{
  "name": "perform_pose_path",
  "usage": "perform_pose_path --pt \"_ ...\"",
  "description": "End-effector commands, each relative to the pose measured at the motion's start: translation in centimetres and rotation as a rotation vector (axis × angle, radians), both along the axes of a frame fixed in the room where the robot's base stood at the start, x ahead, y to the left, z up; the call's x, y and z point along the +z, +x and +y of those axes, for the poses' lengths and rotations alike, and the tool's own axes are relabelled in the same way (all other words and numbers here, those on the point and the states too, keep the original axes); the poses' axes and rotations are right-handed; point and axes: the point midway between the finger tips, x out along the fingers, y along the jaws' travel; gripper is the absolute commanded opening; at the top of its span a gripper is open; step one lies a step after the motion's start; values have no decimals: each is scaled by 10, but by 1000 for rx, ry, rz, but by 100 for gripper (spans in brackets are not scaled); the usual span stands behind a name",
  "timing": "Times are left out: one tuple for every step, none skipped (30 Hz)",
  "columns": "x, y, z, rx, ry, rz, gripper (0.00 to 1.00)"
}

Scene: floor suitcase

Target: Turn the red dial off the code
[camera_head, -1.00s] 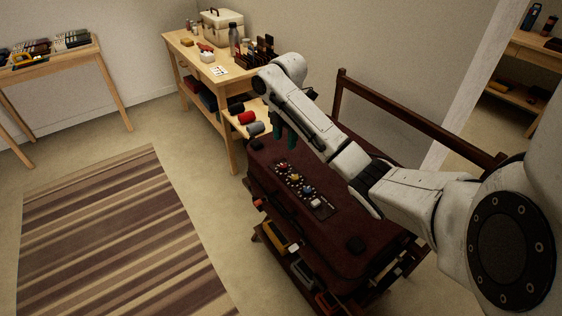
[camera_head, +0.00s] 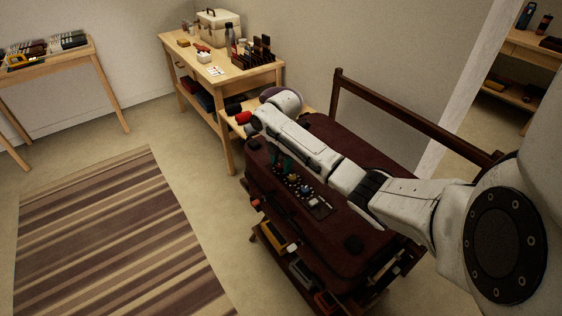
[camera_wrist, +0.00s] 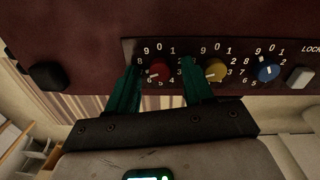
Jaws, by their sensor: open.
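The red dial (camera_wrist: 160,72) sits at the left of a dark number plate (camera_wrist: 188,50) in the wrist view. A white mark and printed numbers show around it. My gripper (camera_wrist: 160,76) is open, with one teal finger on each side of the red dial; I cannot tell whether they touch it. In the head view the fingers (camera_head: 282,163) reach down at the far end of the dial row, and the red dial is largely hidden there. The yellow dial (camera_wrist: 215,70) is close to the right finger, and the blue dial (camera_wrist: 267,71) is farther right.
The dials are on a dark red suitcase (camera_head: 345,262) on a wooden rack (camera_head: 395,113). A grey button (camera_wrist: 300,77) marked LOCK is right of the blue dial. A workbench (camera_head: 262,76) with tools stands behind. The striped rug (camera_head: 110,235) on the left is clear.

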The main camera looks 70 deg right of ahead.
Motion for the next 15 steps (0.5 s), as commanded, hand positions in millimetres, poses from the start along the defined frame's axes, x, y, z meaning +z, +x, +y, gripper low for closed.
perform_pose_path --pt "0 0 0 0 0 0 51" --pt "0 0 0 0 0 0 51" --pt "0 0 0 0 0 0 50" --pt "0 0 0 0 0 0 47" --pt "0 0 0 0 0 0 44" --pt "0 0 0 0 0 0 40" --pt "0 0 0 0 0 1 37" --pt "0 0 0 0 0 0 34" --pt "0 0 0 0 0 0 30" --pt "0 0 0 0 0 1 27" --pt "0 0 0 0 0 1 25" --pt "0 0 0 0 0 1 21" --pt "0 0 0 0 0 1 18" --pt "0 0 0 0 0 1 15" --pt "0 0 0 0 0 0 11"
